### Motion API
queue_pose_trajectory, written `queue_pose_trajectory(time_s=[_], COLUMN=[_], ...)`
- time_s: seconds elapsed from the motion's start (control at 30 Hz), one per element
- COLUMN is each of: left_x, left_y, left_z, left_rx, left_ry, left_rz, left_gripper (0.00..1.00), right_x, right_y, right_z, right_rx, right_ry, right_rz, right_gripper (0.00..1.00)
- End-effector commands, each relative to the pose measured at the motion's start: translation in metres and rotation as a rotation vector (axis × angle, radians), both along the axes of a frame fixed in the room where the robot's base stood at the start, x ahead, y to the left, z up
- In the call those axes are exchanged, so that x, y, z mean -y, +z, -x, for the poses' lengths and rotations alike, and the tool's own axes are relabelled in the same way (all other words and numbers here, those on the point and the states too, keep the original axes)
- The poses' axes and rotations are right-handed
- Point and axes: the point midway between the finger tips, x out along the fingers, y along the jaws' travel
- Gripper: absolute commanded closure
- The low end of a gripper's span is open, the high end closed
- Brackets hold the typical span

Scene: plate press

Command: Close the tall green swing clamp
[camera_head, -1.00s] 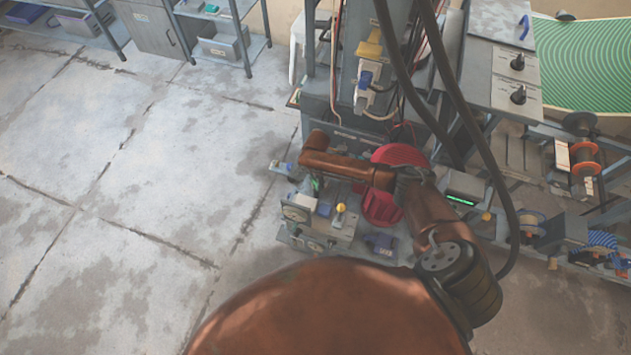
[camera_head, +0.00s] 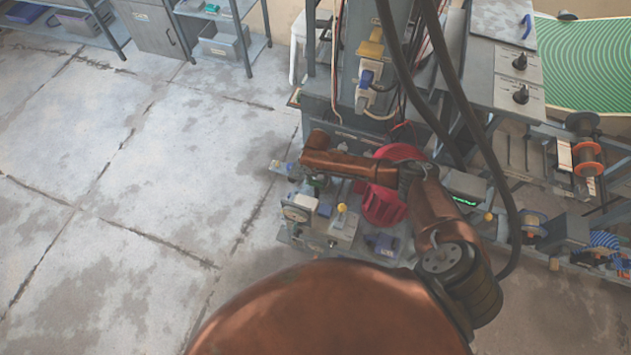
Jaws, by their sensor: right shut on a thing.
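My right arm reaches over the press from the bottom right, and its wrist bends down at the left end of the press. My right gripper (camera_head: 318,181) is small and dark below the copper wrist. It is shut on what looks like the tall green swing clamp, of which only a small dark green patch shows. The wrist covers most of the clamp, so its arm angle cannot be told. My left gripper is not in view.
A grey block with dials and a yellow knob (camera_head: 342,208) stands just in front of the gripper. A red round part (camera_head: 385,206) sits to the right, partly behind my arm. Black cables (camera_head: 455,90) hang at the right. The floor (camera_head: 120,210) at left is clear.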

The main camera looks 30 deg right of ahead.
Motion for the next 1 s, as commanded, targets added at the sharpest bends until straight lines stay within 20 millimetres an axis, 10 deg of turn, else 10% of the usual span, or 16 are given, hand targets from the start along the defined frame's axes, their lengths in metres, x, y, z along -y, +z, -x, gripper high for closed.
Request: queue_pose_trajectory(time_s=[0.57,0.6,1.0], left_x=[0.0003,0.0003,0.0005], left_y=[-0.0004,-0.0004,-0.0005], left_z=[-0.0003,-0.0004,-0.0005], left_rx=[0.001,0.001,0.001], left_ry=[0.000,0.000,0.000], left_rz=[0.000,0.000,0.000], left_gripper=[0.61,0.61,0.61], right_x=[-0.0019,-0.0019,-0.0005], right_y=[-0.0010,-0.0010,-0.0003], right_z=[0.0021,0.0021,0.0007], right_rx=[-0.005,-0.005,-0.001], right_ry=[0.036,0.036,0.033], right_rz=[-0.002,-0.002,0.000], right_gripper=[0.90,0.64,0.48])
